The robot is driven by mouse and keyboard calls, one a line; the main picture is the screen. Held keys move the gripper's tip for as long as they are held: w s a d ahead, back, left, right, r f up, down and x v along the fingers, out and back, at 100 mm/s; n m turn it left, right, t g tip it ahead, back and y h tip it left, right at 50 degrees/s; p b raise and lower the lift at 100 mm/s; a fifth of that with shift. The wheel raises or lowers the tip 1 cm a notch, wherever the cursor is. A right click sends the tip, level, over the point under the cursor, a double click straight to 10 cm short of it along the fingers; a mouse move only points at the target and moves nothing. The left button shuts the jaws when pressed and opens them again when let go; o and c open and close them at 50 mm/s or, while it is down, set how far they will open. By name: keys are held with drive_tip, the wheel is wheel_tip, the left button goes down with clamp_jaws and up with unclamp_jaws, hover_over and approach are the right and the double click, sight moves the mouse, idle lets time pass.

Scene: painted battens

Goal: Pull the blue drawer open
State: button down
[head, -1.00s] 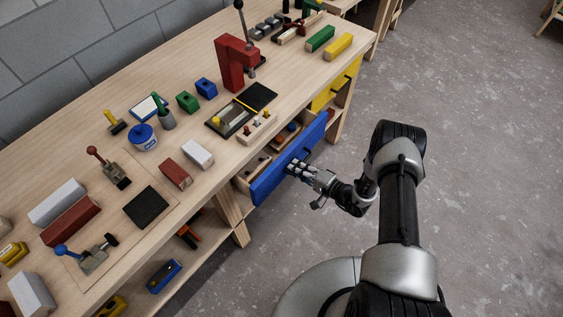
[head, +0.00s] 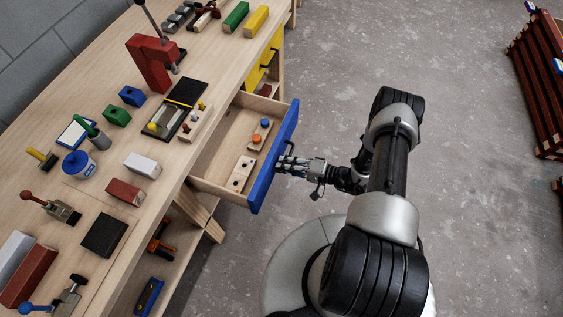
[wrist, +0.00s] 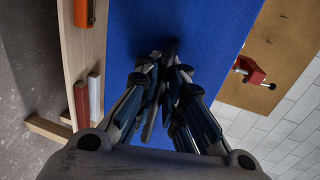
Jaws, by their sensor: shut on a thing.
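The blue drawer (head: 275,160) stands well out from the workbench, and its inside shows in the head view. My gripper (head: 283,165) is at the outer face of the blue front, around its middle, shut on the drawer's handle. Inside the drawer lie a wooden block with dark holes (head: 240,175) and a wooden piece with orange and blue parts (head: 259,135).
The wooden workbench (head: 50,120) runs along the left, with a red press (head: 152,65), blocks and clamps on it. A yellow drawer (head: 262,62) is farther along. Grey floor (head: 440,60) lies open to the right. A dark red slatted rack (head: 540,80) stands at far right.

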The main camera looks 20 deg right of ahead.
drive_tip(key=shift+r, duration=0.1)
drive_tip(key=c, duration=2)
unclamp_jaws()
drive_tip(key=v, duration=1.2)
